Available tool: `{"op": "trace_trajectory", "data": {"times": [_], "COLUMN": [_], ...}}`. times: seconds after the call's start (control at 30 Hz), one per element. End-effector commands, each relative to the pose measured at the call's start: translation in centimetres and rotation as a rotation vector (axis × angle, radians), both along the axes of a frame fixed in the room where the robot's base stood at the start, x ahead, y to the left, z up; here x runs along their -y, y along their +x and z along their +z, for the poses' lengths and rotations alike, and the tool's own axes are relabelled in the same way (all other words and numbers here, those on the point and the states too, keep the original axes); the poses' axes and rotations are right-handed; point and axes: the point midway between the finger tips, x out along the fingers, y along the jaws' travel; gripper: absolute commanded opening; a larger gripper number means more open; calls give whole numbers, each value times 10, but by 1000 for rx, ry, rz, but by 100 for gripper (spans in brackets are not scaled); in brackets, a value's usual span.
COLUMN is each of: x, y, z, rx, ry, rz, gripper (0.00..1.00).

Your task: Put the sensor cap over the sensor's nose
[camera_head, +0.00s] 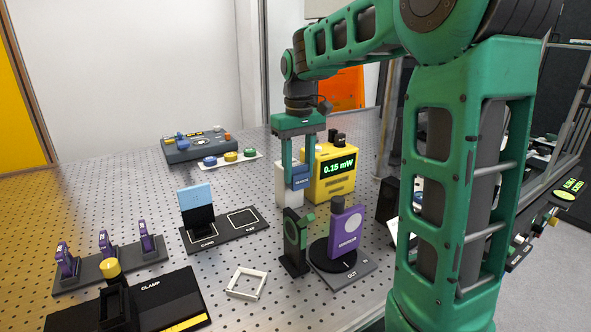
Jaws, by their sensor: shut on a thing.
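Whether the blue piece is the sensor cap or the sensor itself is not clear at this size. The sensor's nose cannot be made out. A yellow meter (333,172) showing 0.15 mW stands just to the right of my gripper.
A dark upright with a green ring (295,240) and a purple block (345,232) on a round black base stand in front. A card holder (198,215), a clamp base (172,305), a white square frame (247,282) and a grey control box (192,145) occupy the left. Bare table (110,195) lies between.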

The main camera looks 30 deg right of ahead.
Motion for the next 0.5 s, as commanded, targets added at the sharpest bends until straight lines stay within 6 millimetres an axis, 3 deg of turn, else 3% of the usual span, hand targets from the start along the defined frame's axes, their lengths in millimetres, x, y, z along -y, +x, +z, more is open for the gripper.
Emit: {"op": "trace_trajectory", "data": {"times": [0.5], "x": [1], "y": [0], "z": [-4], "rx": [0], "ry": [0], "rz": [-1], "gripper": [26]}}
